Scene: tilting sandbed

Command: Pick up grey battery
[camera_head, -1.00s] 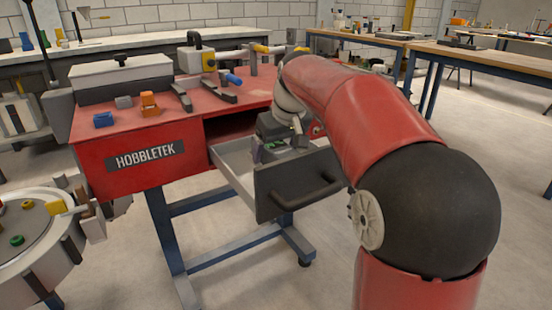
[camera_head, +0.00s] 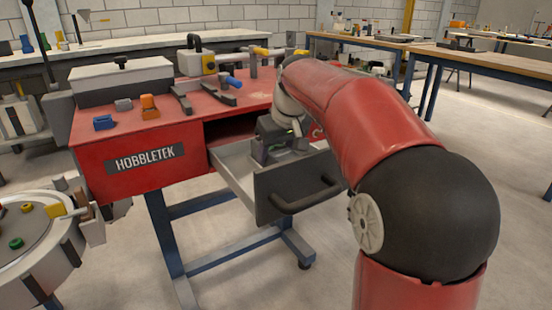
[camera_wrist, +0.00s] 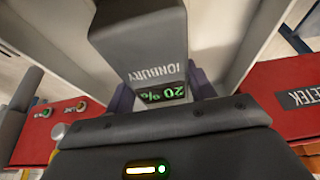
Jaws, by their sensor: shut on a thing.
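The grey battery (camera_wrist: 145,50) fills the upper middle of the wrist view. It shows the upside-down word IONBURY and a green 20% display. My gripper (camera_wrist: 162,92) is shut on it, with a purple finger on each side. In the head view, my gripper (camera_head: 274,146) is at the open drawer (camera_head: 232,168) of the red bench, low over or inside it. The battery is hard to make out there, and I cannot tell whether it touches the drawer floor.
The drawer's dark front (camera_head: 298,186) with its handle stands out from the red bench (camera_head: 135,160). Blue (camera_head: 104,122) and orange (camera_head: 149,106) parts lie on the bench top. A round table (camera_head: 35,240) stands at lower left. The floor in front is clear.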

